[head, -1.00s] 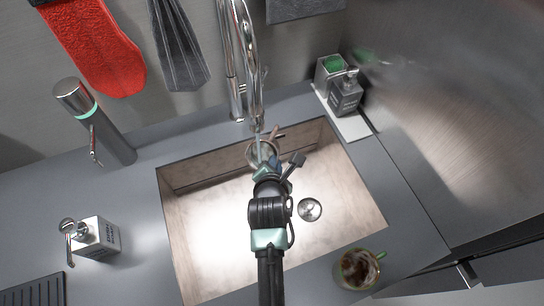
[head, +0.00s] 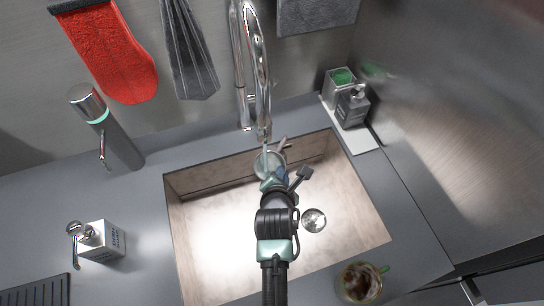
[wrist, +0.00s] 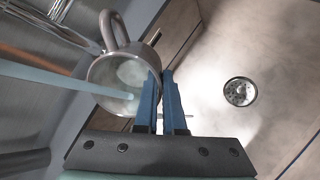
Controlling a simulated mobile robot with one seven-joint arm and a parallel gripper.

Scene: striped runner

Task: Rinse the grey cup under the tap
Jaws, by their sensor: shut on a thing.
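The grey cup (head: 268,165) is under the spout of the chrome tap (head: 265,125), over the back of the sink. In the wrist view the cup (wrist: 118,75) shows its open mouth and a loop handle. A pale stream of water (wrist: 65,80) runs from the left to the cup's mouth, and liquid shows inside. My gripper (head: 273,178) reaches in from the front. In the wrist view its blue fingers (wrist: 160,80) are shut on the cup's rim side. The fingertips partly hide the cup's wall.
The sink (head: 340,245) has a round drain (head: 314,220) and open room around it. A mug with brown contents (head: 360,282) stands at its front right corner. A soap dispenser (head: 100,240), a grey cylinder (head: 118,140) and a dark bottle (head: 352,106) stand on the counter.

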